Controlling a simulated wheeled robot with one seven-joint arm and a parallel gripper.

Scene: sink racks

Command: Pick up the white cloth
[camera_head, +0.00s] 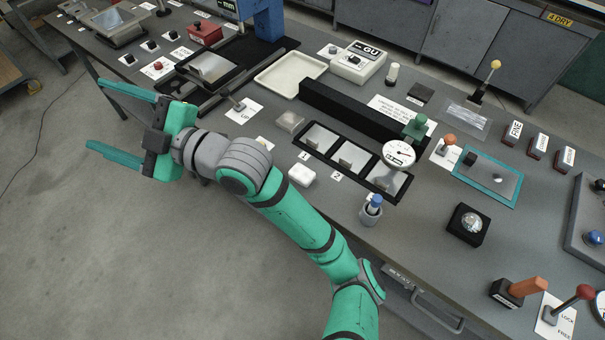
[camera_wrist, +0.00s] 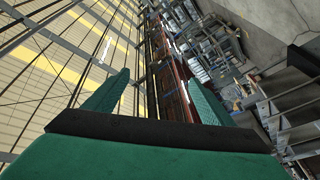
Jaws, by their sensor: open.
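A small white item with rounded edges (camera_head: 302,175) lies on the workbench near its front edge, just left of the row of black-framed trays. It looks like the folded white cloth, but it is too small to be sure. My gripper (camera_head: 94,114) is at the left, in front of the bench over the floor, fingers pointing left and away from that item. Its two green fingers are wide apart with nothing between them. In the wrist view my gripper (camera_wrist: 158,78) is open and empty, facing the distant room; the white item is not seen there.
The workbench (camera_head: 330,210) is crowded. Near the white item are a clear grey block (camera_head: 290,121), a framed tray row (camera_head: 352,158), a gauge (camera_head: 398,154) and a blue-topped holder (camera_head: 371,210). A white tray (camera_head: 290,75) lies farther back. Floor in front is clear.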

